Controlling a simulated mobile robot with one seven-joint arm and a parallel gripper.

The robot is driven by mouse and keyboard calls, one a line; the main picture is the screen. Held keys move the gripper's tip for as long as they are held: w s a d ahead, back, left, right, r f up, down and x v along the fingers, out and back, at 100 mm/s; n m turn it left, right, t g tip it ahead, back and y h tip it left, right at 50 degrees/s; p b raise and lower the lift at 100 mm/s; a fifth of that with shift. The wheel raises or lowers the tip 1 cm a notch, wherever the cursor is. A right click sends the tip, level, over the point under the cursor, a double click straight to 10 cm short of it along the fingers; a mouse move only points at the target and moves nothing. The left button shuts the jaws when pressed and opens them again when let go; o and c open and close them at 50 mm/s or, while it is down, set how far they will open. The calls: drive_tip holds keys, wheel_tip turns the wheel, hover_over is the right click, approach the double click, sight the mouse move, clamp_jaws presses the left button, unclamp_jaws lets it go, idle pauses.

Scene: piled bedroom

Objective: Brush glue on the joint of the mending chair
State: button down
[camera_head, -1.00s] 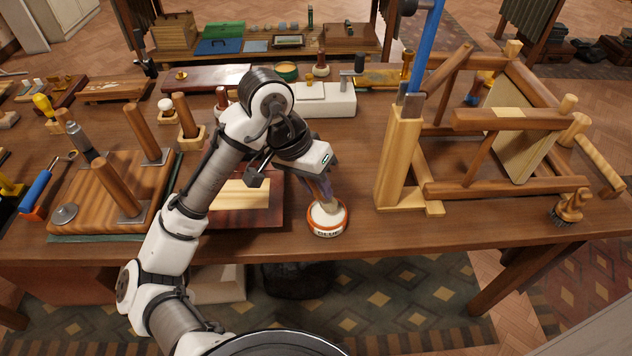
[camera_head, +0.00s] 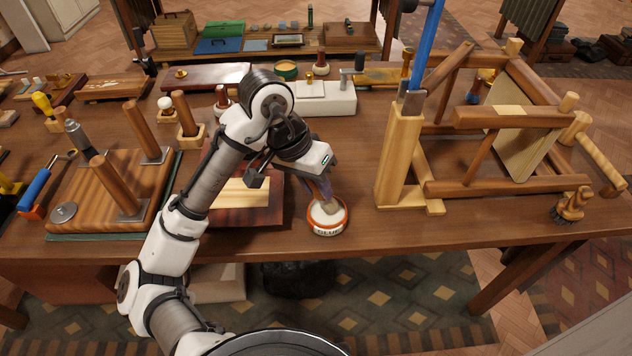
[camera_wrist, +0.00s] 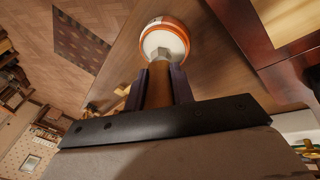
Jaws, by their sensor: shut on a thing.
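The glue pot (camera_head: 329,229), white with an orange rim and a "GLUE" label, stands near the table's front edge. My gripper (camera_head: 318,184) is above the pot and shut on the brush. In the wrist view the brush's brown handle (camera_wrist: 158,86) sits between the dark fingers, and its head reaches into the white glue of the pot (camera_wrist: 164,42). The bristle tip is hidden in the pot. The mending chair (camera_head: 480,188) lies on its side at the right of the table, with a blue clamp (camera_head: 424,45) at its left end. Its joint is not clearly made out.
A small wooden scrub brush (camera_head: 573,204) lies at the right front. A dark red board (camera_head: 240,218) lies left of the pot. An upturned striped stool (camera_head: 95,216) stands further left. Bare tabletop lies between pot and chair.

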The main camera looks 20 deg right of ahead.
drive_tip(key=shift+f, duration=0.45)
idle(1.5)
drive_tip(key=shift+r, duration=0.15)
wheel_tip(320, 180, up, 7)
drive_tip(key=p, duration=0.7)
idle(0.7)
